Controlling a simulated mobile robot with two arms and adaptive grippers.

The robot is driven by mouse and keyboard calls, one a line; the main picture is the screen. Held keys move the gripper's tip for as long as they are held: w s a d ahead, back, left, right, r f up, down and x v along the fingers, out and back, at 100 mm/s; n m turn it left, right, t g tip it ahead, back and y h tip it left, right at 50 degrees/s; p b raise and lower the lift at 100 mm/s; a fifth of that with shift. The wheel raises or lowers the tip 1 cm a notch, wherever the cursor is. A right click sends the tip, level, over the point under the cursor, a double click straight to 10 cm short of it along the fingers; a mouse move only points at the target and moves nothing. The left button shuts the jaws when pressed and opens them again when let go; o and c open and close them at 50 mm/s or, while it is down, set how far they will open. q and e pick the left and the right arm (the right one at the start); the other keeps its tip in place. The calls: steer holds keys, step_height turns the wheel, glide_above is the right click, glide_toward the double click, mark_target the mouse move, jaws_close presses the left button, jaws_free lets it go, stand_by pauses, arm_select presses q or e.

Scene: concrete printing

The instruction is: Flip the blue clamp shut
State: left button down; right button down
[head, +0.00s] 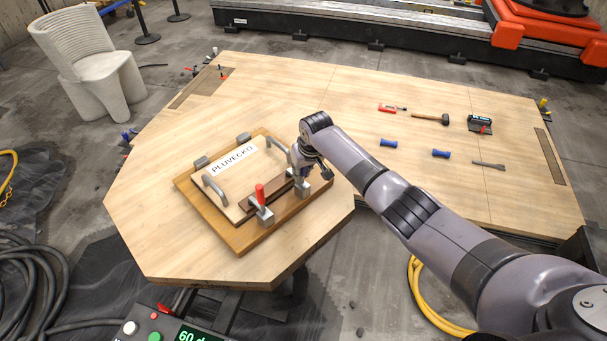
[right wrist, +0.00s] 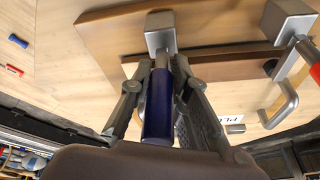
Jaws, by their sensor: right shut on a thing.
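The blue clamp's handle (right wrist: 158,108) lies between the two fingers of my right gripper (right wrist: 160,90) in the right wrist view. The fingers are shut on it. The handle joins a grey metal block (right wrist: 160,22) on the wooden board. In the head view my right gripper (head: 305,168) is at the right side of the board (head: 288,212) and largely covers the blue clamp. The clamped panel (head: 226,180) bears the word PLUVECKO and two grey handles. My left gripper is not in view.
A red-handled clamp (head: 261,200) stands upright at the board's front edge, near my right gripper. On the wooden table (head: 340,100) lie a hammer (head: 430,118), a red screwdriver (head: 390,108), blue pieces (head: 388,143) and a chisel-like tool (head: 488,165). The table's left front is clear.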

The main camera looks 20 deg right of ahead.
steer(key=shift+w+a+f+g+h+b, duration=0.1)
steer(key=shift+w+g+h+b, duration=0.15)
steer(key=shift+g, duration=0.25)
stand_by(0.3)
steer(key=c, duration=1.5)
jaws_free()
steer(key=v, duration=1.2)
steer(key=shift+w+a, duration=0.1)
steer(key=shift+w, duration=0.05)
